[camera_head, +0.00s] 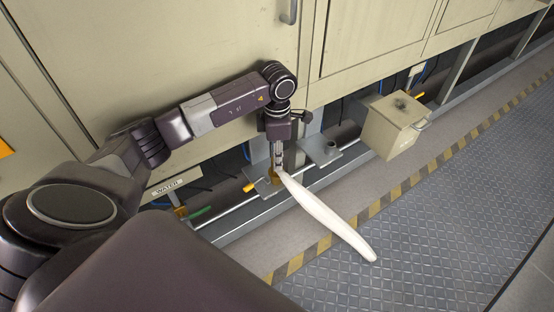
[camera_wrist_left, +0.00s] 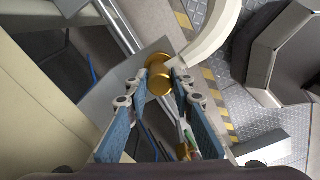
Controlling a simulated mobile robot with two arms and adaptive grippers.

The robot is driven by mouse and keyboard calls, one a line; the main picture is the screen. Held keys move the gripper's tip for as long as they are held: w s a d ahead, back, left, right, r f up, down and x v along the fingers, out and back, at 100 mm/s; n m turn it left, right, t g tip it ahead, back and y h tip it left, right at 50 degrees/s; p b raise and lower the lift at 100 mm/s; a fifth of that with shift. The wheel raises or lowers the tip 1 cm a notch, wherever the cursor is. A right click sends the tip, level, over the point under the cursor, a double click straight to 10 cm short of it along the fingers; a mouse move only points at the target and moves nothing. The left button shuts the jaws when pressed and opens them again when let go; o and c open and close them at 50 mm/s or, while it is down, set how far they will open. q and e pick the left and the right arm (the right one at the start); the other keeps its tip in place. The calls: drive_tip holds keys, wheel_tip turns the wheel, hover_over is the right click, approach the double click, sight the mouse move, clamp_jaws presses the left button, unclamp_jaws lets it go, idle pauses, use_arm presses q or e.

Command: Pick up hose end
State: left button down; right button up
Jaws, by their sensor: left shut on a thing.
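My left gripper (camera_head: 279,162) reaches down beside the cabinet base. In the left wrist view its two blue fingers (camera_wrist_left: 160,84) are closed on a round brass fitting (camera_wrist_left: 158,78), which I take as the hose end. The white hose (camera_head: 325,215) runs from the fingertips down and right across the striped floor edge in the head view. It also curves away at the top of the left wrist view (camera_wrist_left: 207,36). The exact joint between hose and brass is partly hidden. My right gripper is not in view.
Beige cabinets (camera_head: 215,55) stand behind the arm. A low metal rail (camera_head: 310,177) with a flat bracket (camera_head: 320,152) runs below them. A beige box (camera_head: 392,128) juts out to the right. A "WATER" label (camera_head: 168,187) is at left. The patterned metal floor (camera_head: 440,200) is clear at right.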

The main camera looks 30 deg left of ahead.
use_arm(q)
drive_tip(key=shift+r, duration=0.55)
wheel_tip(320, 180, up, 2)
drive_tip(key=shift+w+r+p, duration=0.1)
drive_tip(key=shift+r+p, duration=0.1)
drive_tip(key=shift+p, duration=0.15)
drive_tip(key=s+d, duration=0.3)
drive_tip(key=d, duration=0.5)
drive_tip(key=s+d, duration=0.4)
drive_tip(key=d, duration=0.4)
drive_tip(key=shift+d+f+p, duration=0.15)
drive_tip(key=shift+d+p, duration=0.2)
drive_tip(key=shift+p, duration=0.1)
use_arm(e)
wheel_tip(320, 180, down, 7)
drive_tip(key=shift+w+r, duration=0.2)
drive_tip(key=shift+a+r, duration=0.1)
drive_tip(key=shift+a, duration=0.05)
use_arm(q)
drive_tip(key=shift+r+p, duration=1.7)
drive_tip(key=shift+r, duration=0.85)
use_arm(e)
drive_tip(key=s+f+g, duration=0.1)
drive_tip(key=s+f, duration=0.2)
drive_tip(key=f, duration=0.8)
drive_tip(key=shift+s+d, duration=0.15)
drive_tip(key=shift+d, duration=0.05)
